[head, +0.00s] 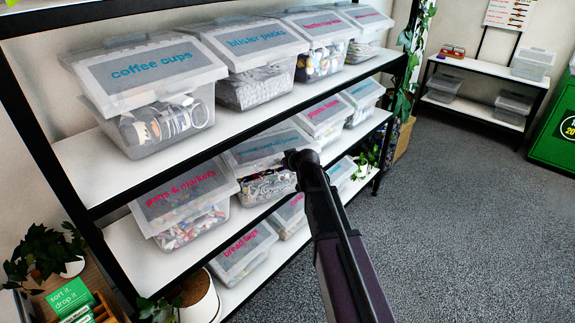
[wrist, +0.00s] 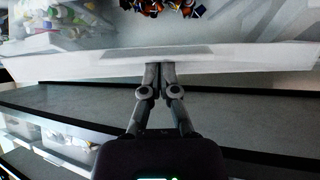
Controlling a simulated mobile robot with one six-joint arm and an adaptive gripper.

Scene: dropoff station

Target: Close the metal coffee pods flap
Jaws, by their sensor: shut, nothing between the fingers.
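My gripper (head: 297,157) is at the front of a clear bin (head: 262,187) on the middle shelf, in the head view. That bin's grey-labelled flap (head: 262,146) slopes out over its front, above mixed small contents. Its lettering is too small to read, so I cannot confirm it is the coffee pods bin. In the wrist view, my gripper (wrist: 158,72) has its fingers together and empty, with the tips at the edge of a pale flap (wrist: 230,61). I cannot tell whether they touch it. Colourful small pieces (wrist: 182,7) show beyond the flap.
The pens & markers bin (head: 190,222) stands to the left on the same shelf, its flap sloping outward. The coffee cups bin (head: 160,125) and others fill the shelf above. The bread tags bin (head: 240,258) is below. The grey floor (head: 450,220) at right is clear.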

